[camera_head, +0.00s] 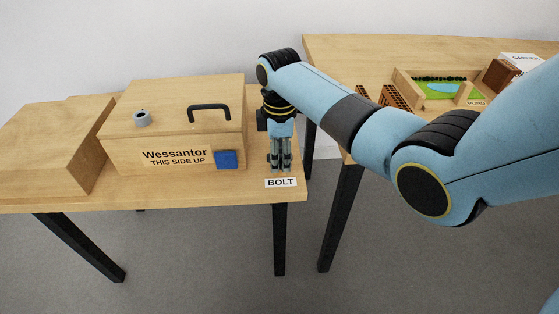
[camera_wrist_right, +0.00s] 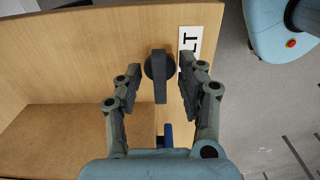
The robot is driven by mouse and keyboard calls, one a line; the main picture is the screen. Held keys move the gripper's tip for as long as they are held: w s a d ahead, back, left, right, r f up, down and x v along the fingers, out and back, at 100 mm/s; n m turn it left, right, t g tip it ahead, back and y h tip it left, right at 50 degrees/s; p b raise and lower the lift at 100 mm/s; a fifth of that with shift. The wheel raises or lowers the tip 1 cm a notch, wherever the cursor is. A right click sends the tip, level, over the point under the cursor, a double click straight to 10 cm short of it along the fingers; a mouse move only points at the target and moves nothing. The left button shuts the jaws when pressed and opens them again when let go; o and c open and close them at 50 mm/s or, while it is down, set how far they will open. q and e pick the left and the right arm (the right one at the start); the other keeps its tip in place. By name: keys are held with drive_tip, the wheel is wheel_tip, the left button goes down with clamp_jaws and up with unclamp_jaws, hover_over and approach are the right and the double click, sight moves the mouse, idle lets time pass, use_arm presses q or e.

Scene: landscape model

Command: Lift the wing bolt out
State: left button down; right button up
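The dark grey wing bolt (camera_wrist_right: 159,75), with a round head and a flat wing, shows in the right wrist view beside the white BOLT label. My right gripper (camera_wrist_right: 161,92) points down over it, open, with one finger on each side of the bolt and gaps between. I cannot tell how far the fingertips are above the table. In the head view the right gripper (camera_head: 281,167) is above the table's right end, just behind the BOLT label (camera_head: 281,183), and the bolt is not clearly distinguishable there. My left gripper is out of view.
A wooden box (camera_head: 125,150) marked Wessantor stands left of the gripper, with a black handle (camera_head: 209,113), a grey ring (camera_head: 142,119) on its lid and a blue plate (camera_head: 226,159) in front. A second table (camera_head: 340,60) at right holds a landscape model (camera_head: 440,90).

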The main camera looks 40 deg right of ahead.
drive_tip(key=shift+s, duration=0.1)
clamp_jaws()
